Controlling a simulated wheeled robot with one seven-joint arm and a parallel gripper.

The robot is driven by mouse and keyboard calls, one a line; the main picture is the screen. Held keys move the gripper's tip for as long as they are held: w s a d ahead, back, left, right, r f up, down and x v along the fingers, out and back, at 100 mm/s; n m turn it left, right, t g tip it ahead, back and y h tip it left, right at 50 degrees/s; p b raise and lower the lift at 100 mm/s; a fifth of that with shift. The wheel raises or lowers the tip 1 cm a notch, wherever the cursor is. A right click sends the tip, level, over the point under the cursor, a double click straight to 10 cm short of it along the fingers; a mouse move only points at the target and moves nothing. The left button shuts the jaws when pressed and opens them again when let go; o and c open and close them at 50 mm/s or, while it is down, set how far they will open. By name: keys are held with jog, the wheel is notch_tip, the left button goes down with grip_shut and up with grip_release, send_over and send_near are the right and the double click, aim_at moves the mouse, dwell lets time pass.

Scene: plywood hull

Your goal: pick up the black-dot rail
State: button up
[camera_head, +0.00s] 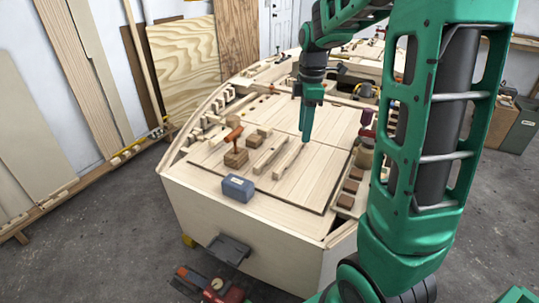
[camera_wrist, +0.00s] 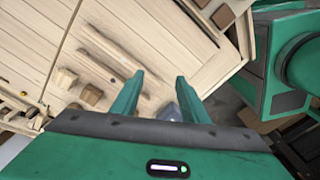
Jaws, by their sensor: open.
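Two pale wooden rails lie side by side on the plywood deck in the head view. The left rail (camera_head: 270,155) is nearer the small blocks, and the right rail (camera_head: 290,158) is nearer my gripper (camera_head: 306,138). No black dot is clear on either, so I cannot tell which is the black-dot rail. In the wrist view the rails show as the upper rail (camera_wrist: 118,49) and the lower rail (camera_wrist: 96,65), partly hidden behind a finger. My gripper's fingers (camera_wrist: 158,80) are open, with nothing between them, and hang above the deck near the right rail.
A blue-grey box (camera_head: 238,188) stands at the deck's near edge. Brown blocks (camera_head: 350,187) line the right side. The near right deck panel (camera_head: 300,195) is clear.

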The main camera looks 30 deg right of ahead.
aim_at(272, 149)
jog(key=w+a+f+n, duration=0.1)
jog(key=w+f+n, duration=0.2)
jog(key=w+n, duration=0.35)
jog(key=w+a+f+n, duration=0.2)
jog(key=w+n, duration=0.3)
jog(key=w, duration=0.3)
jog(key=f, duration=1.1)
jog(key=shift+w+d, duration=0.1)
jog(key=shift+d, duration=0.15)
grip_shut()
